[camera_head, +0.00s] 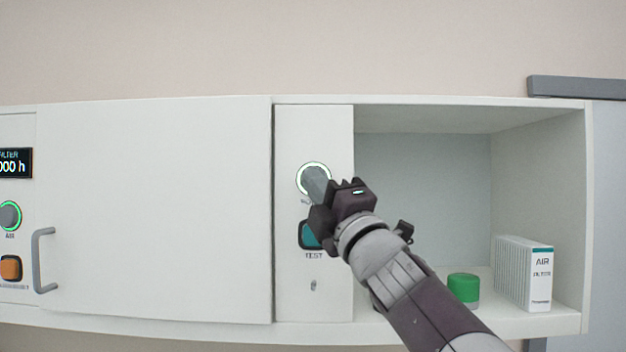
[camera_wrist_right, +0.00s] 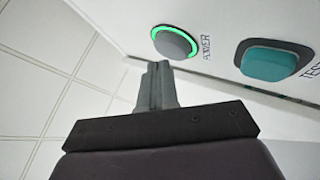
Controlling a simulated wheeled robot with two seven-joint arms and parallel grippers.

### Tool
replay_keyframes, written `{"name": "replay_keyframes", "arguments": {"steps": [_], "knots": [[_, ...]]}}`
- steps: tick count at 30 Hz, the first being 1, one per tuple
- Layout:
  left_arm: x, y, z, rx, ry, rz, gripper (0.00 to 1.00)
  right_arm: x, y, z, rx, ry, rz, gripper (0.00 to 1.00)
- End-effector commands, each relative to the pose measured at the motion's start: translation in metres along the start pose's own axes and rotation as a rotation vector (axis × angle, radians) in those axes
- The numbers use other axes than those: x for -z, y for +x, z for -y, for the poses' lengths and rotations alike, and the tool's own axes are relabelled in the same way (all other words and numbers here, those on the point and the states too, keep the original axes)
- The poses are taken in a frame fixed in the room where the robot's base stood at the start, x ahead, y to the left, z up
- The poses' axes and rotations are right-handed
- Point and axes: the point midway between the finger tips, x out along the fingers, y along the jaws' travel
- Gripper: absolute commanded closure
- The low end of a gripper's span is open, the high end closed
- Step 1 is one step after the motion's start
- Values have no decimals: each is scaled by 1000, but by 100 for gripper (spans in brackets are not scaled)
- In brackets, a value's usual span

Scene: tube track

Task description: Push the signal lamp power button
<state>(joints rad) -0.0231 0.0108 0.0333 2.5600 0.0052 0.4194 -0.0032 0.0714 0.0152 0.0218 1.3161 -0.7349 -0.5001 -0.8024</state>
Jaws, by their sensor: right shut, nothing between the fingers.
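The round grey power button (camera_wrist_right: 174,43) has a lit green ring and the label POWER beside it in the right wrist view. In the head view its ring (camera_head: 313,164) shows on the narrow white panel, with much of the button hidden behind my right gripper (camera_head: 314,178). My right gripper is shut and empty. In the right wrist view its fingertips (camera_wrist_right: 157,66) are just below the button's edge; I cannot tell whether they touch it. My left gripper is not in view.
A teal TEST button (camera_head: 308,235) sits below the power button, partly behind my gripper. A closed white door (camera_head: 155,210) with a grey handle (camera_head: 42,260) is at left. The open shelf at right holds a green-capped jar (camera_head: 463,287) and a white AIR filter box (camera_head: 537,278).

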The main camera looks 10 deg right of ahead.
Motion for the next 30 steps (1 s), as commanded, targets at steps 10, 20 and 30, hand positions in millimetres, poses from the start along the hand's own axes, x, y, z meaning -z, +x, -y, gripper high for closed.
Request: {"name": "replay_keyframes", "arguments": {"steps": [10, 20, 30], "knots": [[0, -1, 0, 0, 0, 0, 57, -2, 3, 3, 1, 0, 0, 100], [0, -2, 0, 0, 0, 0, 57, -4, 6, 4, 0, 0, 0, 100], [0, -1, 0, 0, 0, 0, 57, -4, 5, 5, 0, 0, 0, 100]]}}
